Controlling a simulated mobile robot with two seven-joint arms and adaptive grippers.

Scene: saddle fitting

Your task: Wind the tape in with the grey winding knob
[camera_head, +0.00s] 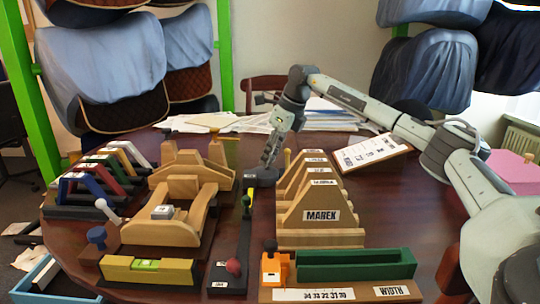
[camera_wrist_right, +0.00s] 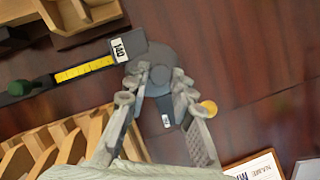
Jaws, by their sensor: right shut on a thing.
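The tape device is a dark rail (camera_head: 232,255) lying lengthwise on the table, with a red ball at its near end. Its dark grey round end (camera_head: 263,178) sits at the far end. A short stretch of yellow tape (camera_wrist_right: 85,70) lies out along the rail, between a green knob (camera_wrist_right: 20,87) and a labelled block (camera_wrist_right: 124,48). My right gripper (camera_head: 268,163) reaches down at the far end. In the right wrist view its fingers are shut on the grey winding knob (camera_wrist_right: 157,82), one on each side. The fingers partly hide the knob. My left gripper is not in view.
Wooden saddle-shaped blocks, one marked MAREK (camera_head: 321,216), stand right of the rail. A wooden cradle (camera_head: 170,212) stands left. A green-slotted width gauge (camera_head: 352,265) lies in front. A clipboard (camera_head: 372,153) and papers lie behind. Bare table shows at the right.

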